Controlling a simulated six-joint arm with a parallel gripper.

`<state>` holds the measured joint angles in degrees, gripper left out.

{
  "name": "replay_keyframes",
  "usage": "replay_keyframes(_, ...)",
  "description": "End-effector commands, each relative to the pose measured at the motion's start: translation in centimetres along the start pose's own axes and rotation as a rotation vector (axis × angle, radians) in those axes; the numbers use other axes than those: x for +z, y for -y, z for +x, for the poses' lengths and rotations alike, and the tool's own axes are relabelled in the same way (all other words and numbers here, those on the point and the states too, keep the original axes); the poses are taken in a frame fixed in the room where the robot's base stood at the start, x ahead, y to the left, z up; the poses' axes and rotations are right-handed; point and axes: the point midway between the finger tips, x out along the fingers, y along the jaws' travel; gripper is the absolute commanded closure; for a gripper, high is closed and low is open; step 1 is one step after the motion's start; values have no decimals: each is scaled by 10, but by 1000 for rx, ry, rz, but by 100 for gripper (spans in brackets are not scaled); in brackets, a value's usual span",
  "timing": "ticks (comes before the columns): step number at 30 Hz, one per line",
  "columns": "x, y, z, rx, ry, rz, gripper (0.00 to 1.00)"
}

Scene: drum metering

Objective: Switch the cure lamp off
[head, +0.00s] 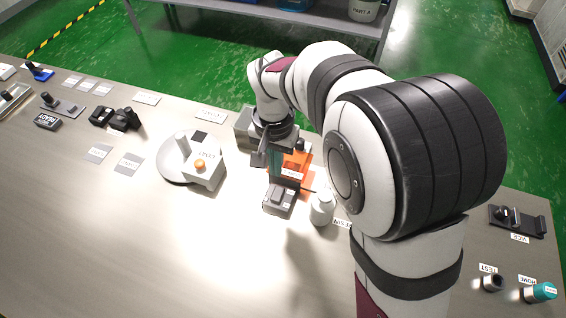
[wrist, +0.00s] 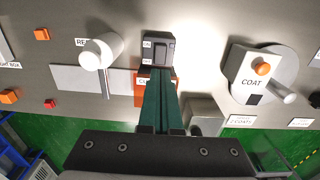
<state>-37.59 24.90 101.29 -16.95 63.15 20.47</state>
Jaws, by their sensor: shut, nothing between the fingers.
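A dark grey switch box (head: 279,198) with a rocker and small pale labels stands on the table below my gripper. It also shows in the wrist view (wrist: 158,46), where the labels look like ON and OFF, too small to be sure. My gripper (head: 275,179) points down with its green fingers shut and empty. In the wrist view the fingertips (wrist: 159,72) overlap the near edge of the box; I cannot tell whether they touch it. An orange part (head: 297,162) with a label is partly hidden behind the fingers. Which way the rocker is tipped is unclear.
The COAT unit (head: 205,171) with an orange knob sits on a round plate to the left. Bright light falls on the table, whose front middle is clear.

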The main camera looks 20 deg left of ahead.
Motion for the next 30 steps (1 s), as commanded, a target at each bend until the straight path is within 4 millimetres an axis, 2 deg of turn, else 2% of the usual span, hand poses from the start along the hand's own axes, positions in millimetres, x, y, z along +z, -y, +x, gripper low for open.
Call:
replay_keyframes(1,1,-1,12,4,4,-1,100)
replay_keyframes(9,1,-1,71,3,4,-1,100)
replay_keyframes(15,0,0,101,2,2,-1,100)
replay_keyframes(20,0,0,110,1,1,-1,100)
replay_keyframes(30,1,0,112,0,0,-1,100)
